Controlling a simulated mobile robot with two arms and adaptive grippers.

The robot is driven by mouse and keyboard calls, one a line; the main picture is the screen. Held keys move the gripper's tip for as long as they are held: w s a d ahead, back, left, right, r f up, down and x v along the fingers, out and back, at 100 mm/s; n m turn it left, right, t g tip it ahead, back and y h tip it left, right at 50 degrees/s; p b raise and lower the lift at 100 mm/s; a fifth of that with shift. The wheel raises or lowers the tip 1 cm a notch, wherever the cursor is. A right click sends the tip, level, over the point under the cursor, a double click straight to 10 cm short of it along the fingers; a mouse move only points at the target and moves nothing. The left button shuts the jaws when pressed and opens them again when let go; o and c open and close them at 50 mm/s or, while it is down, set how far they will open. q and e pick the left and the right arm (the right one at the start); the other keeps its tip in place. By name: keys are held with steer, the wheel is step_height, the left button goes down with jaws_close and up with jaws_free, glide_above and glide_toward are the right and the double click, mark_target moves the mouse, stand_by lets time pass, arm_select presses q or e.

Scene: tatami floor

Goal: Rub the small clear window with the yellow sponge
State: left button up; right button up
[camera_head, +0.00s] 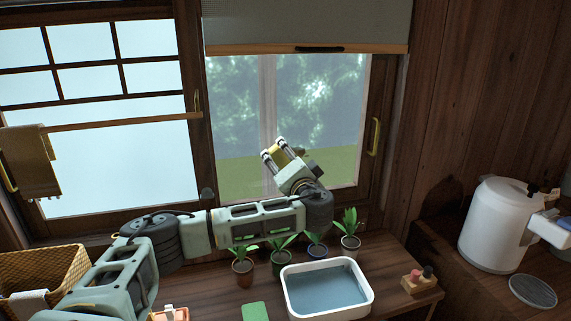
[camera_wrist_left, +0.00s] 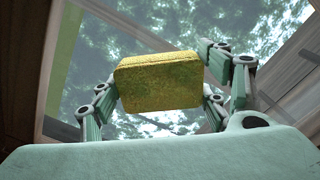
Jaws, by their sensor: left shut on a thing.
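The small clear window (camera_head: 315,105) is the right-hand pane in the head view, with trees and green ground behind it. It also fills much of the wrist view behind the sponge (camera_wrist_left: 110,45). My left gripper (camera_head: 284,152) is raised in front of its lower part and shut on the yellow sponge (camera_wrist_left: 160,82). The sponge is held between the fingers, its broad face toward the wrist camera. In the head view the fingers hide most of it. I cannot tell whether it touches the glass. My right gripper is not in view.
Several potted plants (camera_head: 348,236) stand below the window, close under my left arm. A white basin of water (camera_head: 368,300), a green pad (camera_head: 255,311) and a wicker basket (camera_head: 70,262) are on the counter. A blind (camera_head: 305,22) covers the window's top. A white pot (camera_head: 490,225) stands right.

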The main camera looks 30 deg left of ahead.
mark_target(307, 153)
arm_select(q)
steer(key=shift+w+a, duration=0.15)
steer(key=shift+w, duration=0.1)
steer(key=shift+w+d+f+b, duration=0.15)
steer(key=shift+w+d+b, duration=0.35)
steer(key=shift+d+b, duration=0.05)
steer(key=shift+w+d+b, duration=0.5)
steer(key=shift+w+d, duration=0.3)
steer(key=shift+w, duration=0.1)
steer(key=shift+w+d+b, duration=0.55)
steer(key=shift+w+d, duration=0.05)
steer(key=shift+w, duration=0.1)
steer(key=shift+w+d+b, duration=0.4)
steer(key=shift+w+d, duration=0.1)
steer(key=shift+w, duration=0.2)
